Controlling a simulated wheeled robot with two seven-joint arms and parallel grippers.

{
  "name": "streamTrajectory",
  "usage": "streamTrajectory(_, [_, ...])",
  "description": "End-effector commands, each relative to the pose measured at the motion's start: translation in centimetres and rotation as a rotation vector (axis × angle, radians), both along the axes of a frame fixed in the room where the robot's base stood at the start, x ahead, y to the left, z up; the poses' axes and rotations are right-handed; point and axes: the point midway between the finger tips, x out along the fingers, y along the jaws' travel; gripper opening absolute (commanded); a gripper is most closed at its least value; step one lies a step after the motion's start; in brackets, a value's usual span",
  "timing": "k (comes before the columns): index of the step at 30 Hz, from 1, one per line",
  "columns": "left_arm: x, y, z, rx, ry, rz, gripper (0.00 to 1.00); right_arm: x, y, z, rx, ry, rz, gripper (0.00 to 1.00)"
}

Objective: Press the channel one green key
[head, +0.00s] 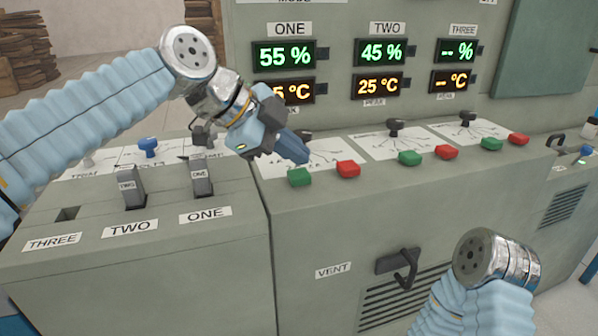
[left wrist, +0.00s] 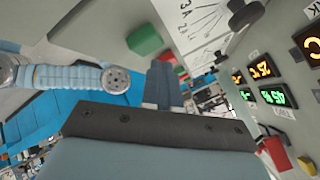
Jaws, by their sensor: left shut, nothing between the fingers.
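The channel one green key (head: 300,177) sits at the front left of the sloped panel, under the ONE displays. My left gripper (head: 303,157) is shut and empty, its fingertips pointing down right, close above and behind the green key. I cannot tell from the head view whether they touch. In the left wrist view the green key (left wrist: 145,40) lies to the left of the shut fingers (left wrist: 165,82), apart from them in the picture. My right arm shows at the lower right of the head view, but its gripper is out of view.
A red key (head: 348,169) sits right of the green key, and it also shows in the left wrist view (left wrist: 276,152). Channel two has its own green key (head: 410,158) and red key (head: 446,152). Levers (head: 202,178) stand at left. A VENT handle (head: 403,266) is below.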

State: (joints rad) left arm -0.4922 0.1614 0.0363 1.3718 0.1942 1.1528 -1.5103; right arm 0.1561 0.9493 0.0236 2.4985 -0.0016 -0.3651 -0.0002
Motion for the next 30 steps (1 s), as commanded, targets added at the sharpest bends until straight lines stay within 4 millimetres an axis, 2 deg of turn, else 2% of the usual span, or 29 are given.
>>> streamTrajectory(20, [0.0, 0.0, 0.0, 0.0, 0.0, 0.0, 0.0, 0.0, 0.0, 0.0, 0.0, 0.0, 0.0, 0.43])
streamTrajectory(30, [-0.02, 0.0, -0.91, 0.0, 0.0, 0.0, 0.0, 0.0, 0.0, -0.88, 0.0, 0.0, 0.0, 0.43])
